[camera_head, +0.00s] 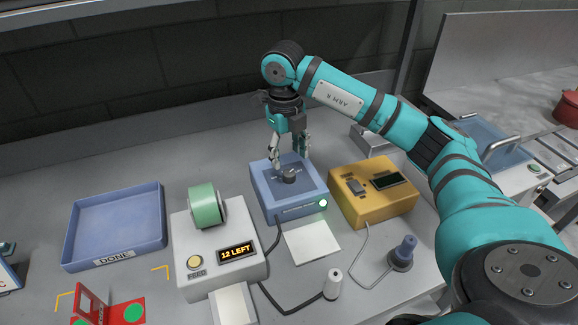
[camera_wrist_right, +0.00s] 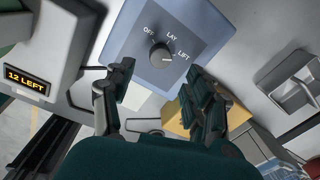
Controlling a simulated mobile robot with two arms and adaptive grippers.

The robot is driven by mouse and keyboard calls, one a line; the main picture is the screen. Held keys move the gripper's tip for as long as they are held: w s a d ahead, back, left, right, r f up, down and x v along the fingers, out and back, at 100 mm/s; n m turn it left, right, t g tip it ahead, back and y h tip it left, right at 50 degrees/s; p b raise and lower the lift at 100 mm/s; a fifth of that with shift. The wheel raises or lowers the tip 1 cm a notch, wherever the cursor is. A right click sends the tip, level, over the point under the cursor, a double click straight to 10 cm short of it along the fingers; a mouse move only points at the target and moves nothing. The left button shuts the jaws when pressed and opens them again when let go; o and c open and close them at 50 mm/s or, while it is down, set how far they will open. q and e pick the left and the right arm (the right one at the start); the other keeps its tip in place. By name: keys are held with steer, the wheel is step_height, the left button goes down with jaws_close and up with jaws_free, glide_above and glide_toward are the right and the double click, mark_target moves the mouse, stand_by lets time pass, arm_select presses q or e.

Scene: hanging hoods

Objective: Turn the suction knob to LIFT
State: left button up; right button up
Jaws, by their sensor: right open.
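The suction knob (camera_head: 289,175) is a dark round knob on top of a blue box (camera_head: 262,203). In the right wrist view the knob (camera_wrist_right: 161,55) sits below the printed words OFF, LAY and LIFT, which run left to right around it. A small pale mark shows on the knob's lower right; I cannot tell for sure which word it points to. My right gripper (camera_head: 288,152) is above the box, pointing down, with its fingers apart. In the wrist view its empty fingers (camera_wrist_right: 158,82) are apart below the knob, not closed on it. My left gripper is not seen.
A white feeder (camera_head: 222,262) with a green roll (camera_head: 207,206) stands left of the blue box. A yellow box (camera_head: 376,204) is close on the right. A blue tray (camera_head: 115,220) is at the left.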

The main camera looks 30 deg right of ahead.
mark_target(287, 174)
step_height(287, 174, up, 6)
steer(key=shift+a, duration=0.15)
stand_by(0.6)
